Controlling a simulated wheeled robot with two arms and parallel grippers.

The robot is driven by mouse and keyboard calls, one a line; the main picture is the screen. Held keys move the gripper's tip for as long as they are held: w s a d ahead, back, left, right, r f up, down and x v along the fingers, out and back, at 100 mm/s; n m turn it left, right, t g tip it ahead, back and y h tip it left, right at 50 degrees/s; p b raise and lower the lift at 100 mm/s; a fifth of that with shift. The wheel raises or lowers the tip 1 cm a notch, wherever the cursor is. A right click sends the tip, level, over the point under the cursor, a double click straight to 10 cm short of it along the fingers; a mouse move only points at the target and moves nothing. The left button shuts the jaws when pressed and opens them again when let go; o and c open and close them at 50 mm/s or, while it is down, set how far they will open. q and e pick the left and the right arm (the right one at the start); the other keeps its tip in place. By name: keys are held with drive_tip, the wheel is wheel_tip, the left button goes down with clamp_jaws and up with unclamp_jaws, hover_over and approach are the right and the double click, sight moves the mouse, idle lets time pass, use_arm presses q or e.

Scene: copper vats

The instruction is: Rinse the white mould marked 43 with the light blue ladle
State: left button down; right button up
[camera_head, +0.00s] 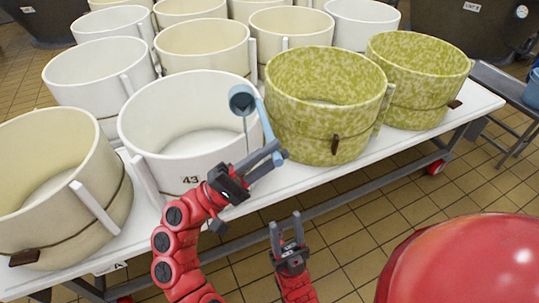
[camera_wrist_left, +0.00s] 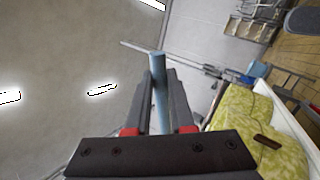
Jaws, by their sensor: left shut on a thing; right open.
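The white mould marked 43 (camera_head: 150,150) stands upright at the front of the table, its number on the near wall. My left gripper (camera_head: 274,152) is shut on the handle of the light blue ladle (camera_head: 266,122), beside the mould's right front rim. The ladle's bowl (camera_head: 241,98) is over the mould's opening, tipped so its dark inside shows. A thin pale streak runs down from the bowl into the mould, like falling water. In the left wrist view the ladle handle (camera_wrist_left: 160,92) stands between the fingers. My right gripper (camera_head: 287,228) is open and empty, in front of the table.
Cream moulds (camera_head: 45,180) and other white moulds (camera_head: 100,73) crowd the white table (camera_head: 400,150) on the left and behind. Two mottled green moulds (camera_head: 325,95) stand close on the right. A blue container (camera_head: 532,90) is at the right edge. Tiled floor lies in front.

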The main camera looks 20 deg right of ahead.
use_arm(q)
wheel_tip(320, 180, down, 8)
drive_tip(key=s+m+g+y+b, duration=0.1)
drive_tip(key=m+g+b, duration=0.4)
drive_tip(key=b, duration=0.8)
drive_tip(key=shift+s+a+m, duration=0.2)
drive_tip(key=shift+s+m, duration=0.05)
drive_tip(key=shift+m, duration=0.85)
